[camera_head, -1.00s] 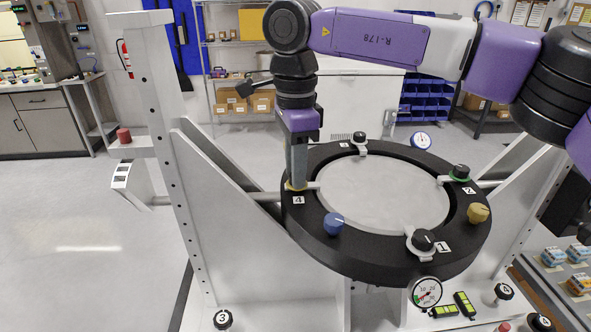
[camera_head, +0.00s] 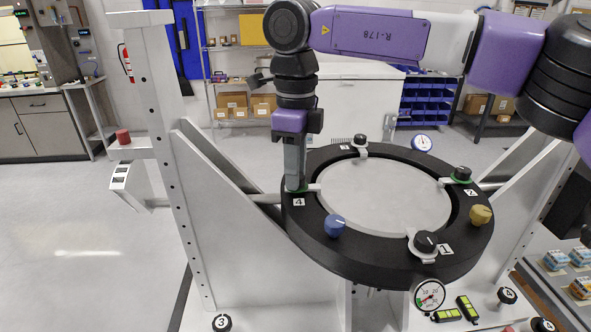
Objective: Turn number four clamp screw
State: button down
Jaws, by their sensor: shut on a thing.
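The black ring-shaped mirror fixture (camera_head: 345,255) holds a round pale mirror disc (camera_head: 385,195). The number 4 label (camera_head: 298,202) is on the ring's left side. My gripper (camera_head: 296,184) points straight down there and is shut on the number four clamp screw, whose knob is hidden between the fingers. A green band (camera_head: 293,189) shows at the fingertips. The number two clamp screw (camera_head: 462,173) has a green band too. The number one clamp screw (camera_head: 425,241) and number three clamp screw (camera_head: 360,138) have black knobs on pale bases.
A blue knob (camera_head: 335,225) and a yellow knob (camera_head: 481,214) stand on the ring. A dial gauge (camera_head: 430,294) sits at its front, another gauge (camera_head: 422,143) behind. A tall white frame post (camera_head: 167,120) stands left. Open floor lies further left.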

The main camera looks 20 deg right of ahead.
dwell(0.3)
jog(key=c, duration=1.1)
grip_release()
jog(key=shift+r, duration=0.1)
jog(key=shift+r+b, duration=0.55)
jog(key=shift+r, duration=3.3)
